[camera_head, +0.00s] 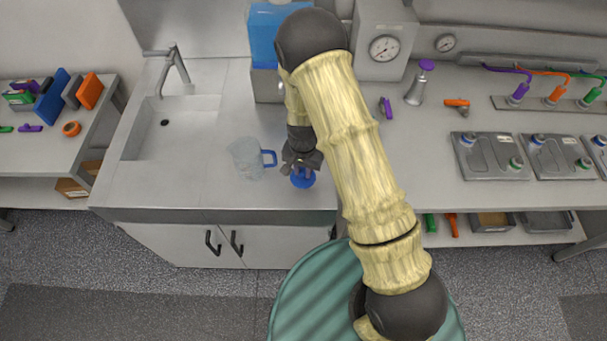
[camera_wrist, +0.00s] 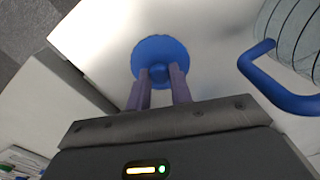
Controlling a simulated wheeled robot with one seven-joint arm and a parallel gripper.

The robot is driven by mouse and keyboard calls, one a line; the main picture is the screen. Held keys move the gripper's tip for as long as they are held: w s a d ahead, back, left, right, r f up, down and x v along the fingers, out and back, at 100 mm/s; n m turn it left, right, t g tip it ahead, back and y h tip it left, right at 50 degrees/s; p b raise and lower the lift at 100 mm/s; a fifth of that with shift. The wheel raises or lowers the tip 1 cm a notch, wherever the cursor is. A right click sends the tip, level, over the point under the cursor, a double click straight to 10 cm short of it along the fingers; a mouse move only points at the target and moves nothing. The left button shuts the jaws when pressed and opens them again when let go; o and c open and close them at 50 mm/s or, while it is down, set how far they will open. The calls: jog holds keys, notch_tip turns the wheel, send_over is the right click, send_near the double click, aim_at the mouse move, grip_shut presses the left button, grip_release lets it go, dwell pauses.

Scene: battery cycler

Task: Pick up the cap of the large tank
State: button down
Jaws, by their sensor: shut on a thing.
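A round blue cap (camera_head: 303,180) with a small knob is at my gripper (camera_head: 301,171), over the grey counter near its front edge. In the wrist view the cap (camera_wrist: 158,52) shows as a blue disc, and the two fingers of my gripper (camera_wrist: 160,78) are shut on its knob. I cannot tell whether the cap touches the counter. The large tank (camera_head: 264,36), a blue container, stands at the back of the counter, partly hidden behind my arm.
A clear jug (camera_head: 246,158) with a blue handle stands just left of my gripper; its handle (camera_wrist: 275,80) is close in the wrist view. A sink (camera_head: 175,128) lies further left. Battery trays (camera_head: 490,155) sit on the right counter.

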aim_at(303, 172)
jog(key=shift+w+r, duration=0.15)
jog(key=shift+r, duration=0.45)
notch_tip(303, 172, up, 9)
jog(key=b, duration=0.2)
jog(key=shift+f, duration=0.15)
